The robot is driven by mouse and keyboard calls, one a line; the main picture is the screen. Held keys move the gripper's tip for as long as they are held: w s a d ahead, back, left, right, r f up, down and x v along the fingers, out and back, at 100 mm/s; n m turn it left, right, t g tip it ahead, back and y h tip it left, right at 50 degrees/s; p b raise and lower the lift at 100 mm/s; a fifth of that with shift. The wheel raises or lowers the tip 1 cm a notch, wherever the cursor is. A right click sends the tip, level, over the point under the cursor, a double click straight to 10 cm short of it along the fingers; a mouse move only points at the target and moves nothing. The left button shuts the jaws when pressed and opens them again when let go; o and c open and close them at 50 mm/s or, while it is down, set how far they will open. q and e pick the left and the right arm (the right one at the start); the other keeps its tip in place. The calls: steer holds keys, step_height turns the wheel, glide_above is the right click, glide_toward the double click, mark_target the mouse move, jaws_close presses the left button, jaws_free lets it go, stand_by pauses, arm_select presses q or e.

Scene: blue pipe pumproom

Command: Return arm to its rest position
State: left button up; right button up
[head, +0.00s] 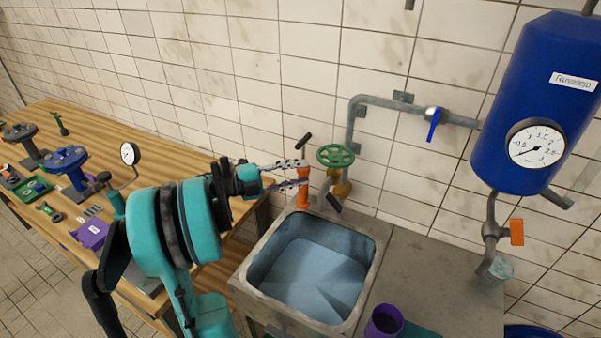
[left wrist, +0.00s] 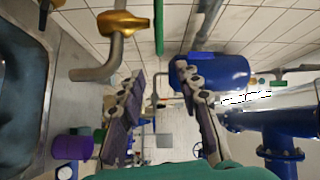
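My left arm reaches in from the left in the head view, and its left gripper (head: 304,173) is over the back left edge of the sink (head: 384,240). Its two fingers are apart. In the left wrist view the left gripper (left wrist: 165,128) is also open, with nothing between its fingers. The green valve wheel (head: 335,155) on the brass tap is just right of the fingertips in the head view. My right gripper is not in view.
An orange upright piece (head: 304,192) is by the fingertips; contact is unclear. A grey pipe with a blue lever (head: 433,124) runs to a blue tank (head: 520,95) with a gauge. A purple cup (head: 384,320) stands right of the sink. A wooden bench (head: 155,130) with several parts lies left.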

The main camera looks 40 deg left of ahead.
arm_select(q)
steer(key=w+d+r+n+t+y+b, duration=0.1)
steer(key=w+d+r+n+t+y, duration=0.1)
steer(key=w+r+n+t+y, duration=0.4)
steer(key=w+d+r+n+t+y+b, duration=0.15)
steer(key=r+n+y, duration=0.25)
steer(key=r, duration=0.4)
steer(key=s+d+f+n+g+b, duration=0.1)
steer(key=s+d+f+n+g, duration=0.5)
steer(key=s+d+f, duration=0.3)
steer(key=s+d+f+n+g, duration=0.6)
steer(key=s+d+f+g, duration=0.3)
steer(key=d+f, duration=0.5)
step_height(320, 180, down, 7)
steer(key=shift+s+d+r+b, duration=0.1)
steer(key=shift+s+d+b, duration=0.3)
steer(key=shift+s, duration=0.15)
